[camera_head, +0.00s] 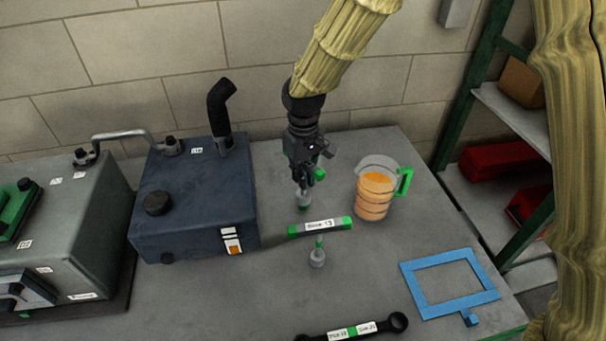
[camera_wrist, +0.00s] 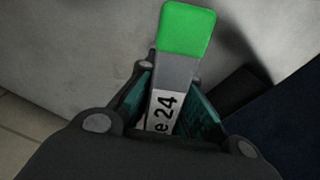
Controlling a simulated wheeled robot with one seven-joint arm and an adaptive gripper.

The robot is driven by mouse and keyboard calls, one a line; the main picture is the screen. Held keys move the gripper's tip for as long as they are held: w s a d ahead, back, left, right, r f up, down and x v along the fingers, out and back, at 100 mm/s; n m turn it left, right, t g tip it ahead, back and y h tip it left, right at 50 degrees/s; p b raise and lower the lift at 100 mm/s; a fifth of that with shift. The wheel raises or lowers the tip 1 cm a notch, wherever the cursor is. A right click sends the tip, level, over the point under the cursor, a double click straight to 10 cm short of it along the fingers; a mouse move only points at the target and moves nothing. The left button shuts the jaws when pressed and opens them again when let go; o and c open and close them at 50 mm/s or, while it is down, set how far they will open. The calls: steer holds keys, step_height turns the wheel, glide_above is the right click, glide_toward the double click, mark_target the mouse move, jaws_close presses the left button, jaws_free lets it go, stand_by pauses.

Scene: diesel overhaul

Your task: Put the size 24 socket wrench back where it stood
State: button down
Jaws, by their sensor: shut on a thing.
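The size 24 socket wrench (camera_head: 304,197) is in my gripper (camera_head: 304,178). In the wrist view its grey bar (camera_wrist: 176,72) has a bright green end and a white label reading "e 24", and stands between the two fingers (camera_wrist: 170,115). In the head view a green end shows beside the fingers and a grey socket-like part shows below them. The gripper hides most of the handle. I cannot tell whether the lower end touches the table. A similar wrench labelled size 13 (camera_head: 320,227), with a green-ended handle, stands nearer the front, its socket below.
A measuring jug (camera_head: 372,202) of orange liquid with a green handle stands close right of my gripper. A dark blue box (camera_head: 190,205) with a black pipe is on the left. A blue frame (camera_head: 410,285) and a black spanner (camera_head: 375,328) lie in front on the grey table (camera_head: 260,300).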

steer(key=shift+f, duration=0.2)
steer(key=shift+f+b, duration=0.4)
steer(key=shift+f, duration=0.55)
steer(key=c, duration=0.9)
jaws_free()
steer(key=shift+c, duration=0.2)
steer(key=shift+r+p, duration=3.9)
steer(key=shift+r, duration=0.65)
